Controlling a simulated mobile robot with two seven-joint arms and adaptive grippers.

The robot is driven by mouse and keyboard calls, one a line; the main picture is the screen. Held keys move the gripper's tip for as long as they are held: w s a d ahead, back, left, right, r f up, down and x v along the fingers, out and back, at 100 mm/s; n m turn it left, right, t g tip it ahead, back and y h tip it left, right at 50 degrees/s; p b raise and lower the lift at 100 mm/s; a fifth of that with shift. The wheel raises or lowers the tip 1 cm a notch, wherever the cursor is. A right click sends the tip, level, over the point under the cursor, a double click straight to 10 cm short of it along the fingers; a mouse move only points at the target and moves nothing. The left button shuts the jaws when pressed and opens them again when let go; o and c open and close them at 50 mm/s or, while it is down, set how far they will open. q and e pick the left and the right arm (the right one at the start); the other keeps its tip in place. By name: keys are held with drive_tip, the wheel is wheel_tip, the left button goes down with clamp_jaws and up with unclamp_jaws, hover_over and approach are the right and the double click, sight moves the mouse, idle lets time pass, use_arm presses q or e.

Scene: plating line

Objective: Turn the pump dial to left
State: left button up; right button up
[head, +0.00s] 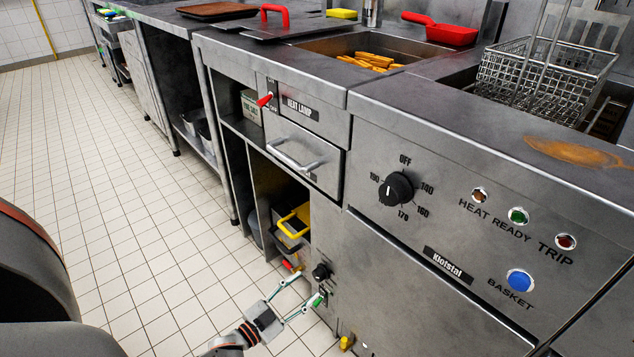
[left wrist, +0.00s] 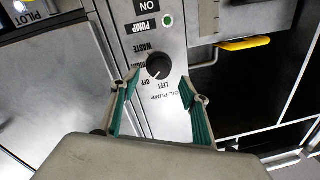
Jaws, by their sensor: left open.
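The pump dial (head: 321,271) is a small black knob low on the steel front panel. In the left wrist view the same dial (left wrist: 159,66) shows upside down, with OFF, LEFT and WASTE labels around it and a white mark that seems to point near OFF. My left gripper (head: 306,288) is open just in front of the panel. In the left wrist view its green-padded fingers (left wrist: 160,84) stand on either side of the dial, with the dial at about the level of the tips. Contact cannot be told. My right gripper is out of view.
A green lamp (left wrist: 168,21) sits by the PUMP label. A yellow-handled container (head: 293,226) stands on an open shelf beside the panel. A larger black heat dial (head: 396,189) and a blue basket button (head: 520,281) are on the fryer front. The tiled floor (head: 150,210) is clear.

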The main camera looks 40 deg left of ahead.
sight(316, 277)
use_arm(q)
drive_tip(key=w, duration=0.3)
drive_tip(key=shift+w+f+b, duration=0.2)
drive_tip(key=shift+w+b, duration=0.15)
drive_tip(key=shift+b, duration=0.05)
drive_tip(key=shift+w+r, duration=0.1)
drive_tip(key=shift+w, duration=0.6)
drive_tip(key=c, duration=1.1)
